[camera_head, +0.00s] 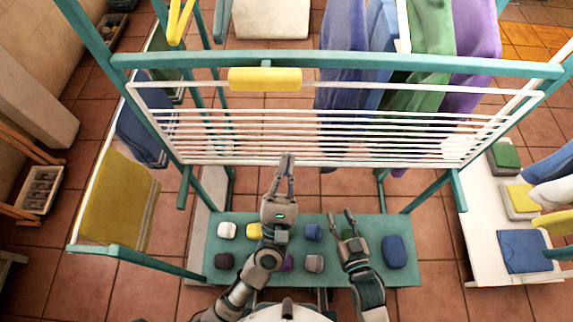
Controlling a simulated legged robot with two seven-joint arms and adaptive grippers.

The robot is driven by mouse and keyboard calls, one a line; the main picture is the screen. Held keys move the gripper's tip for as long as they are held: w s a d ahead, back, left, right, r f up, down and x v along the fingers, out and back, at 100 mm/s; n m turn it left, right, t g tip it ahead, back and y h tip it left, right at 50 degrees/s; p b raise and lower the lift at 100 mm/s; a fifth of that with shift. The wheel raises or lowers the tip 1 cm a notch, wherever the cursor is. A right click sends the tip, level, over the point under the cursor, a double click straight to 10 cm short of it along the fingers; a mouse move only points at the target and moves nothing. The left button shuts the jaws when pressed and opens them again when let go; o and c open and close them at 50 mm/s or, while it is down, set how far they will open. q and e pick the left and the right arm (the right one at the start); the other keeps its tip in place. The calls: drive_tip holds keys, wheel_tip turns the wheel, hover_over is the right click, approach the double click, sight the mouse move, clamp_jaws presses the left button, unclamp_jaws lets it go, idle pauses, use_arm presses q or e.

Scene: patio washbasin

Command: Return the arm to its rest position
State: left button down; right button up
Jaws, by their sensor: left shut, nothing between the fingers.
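My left gripper (284,170) reaches forward over the teal table, with its fingertips at the front edge of the white-barred drying rack (320,138). Its fingers are together and hold nothing; I cannot tell whether they touch the rack. My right gripper (342,219) is lower and to the right, over the teal table (410,272). Its fingers are apart and nothing shows between them. A folded yellow cloth (265,78) hangs on the rack's far white rail.
Several small folded cloths lie on the teal table, including a blue one (394,251) at right and a white one (227,230) at left. A mustard cloth (118,203) hangs on the left side rack. A white table (482,222) stands at right.

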use_arm(q)
drive_tip(key=shift+s+a+f, duration=0.3)
drive_tip(key=shift+s+a, duration=0.05)
drive_tip(key=shift+a, duration=0.15)
use_arm(e)
drive_tip(key=shift+w+a+r+t, duration=0.1)
drive_tip(key=shift+a+r+t, duration=0.2)
drive_tip(key=shift+a+r, duration=0.2)
use_arm(q)
drive_tip(key=shift+d, duration=0.3)
use_arm(e)
drive_tip(key=shift+d, duration=0.3)
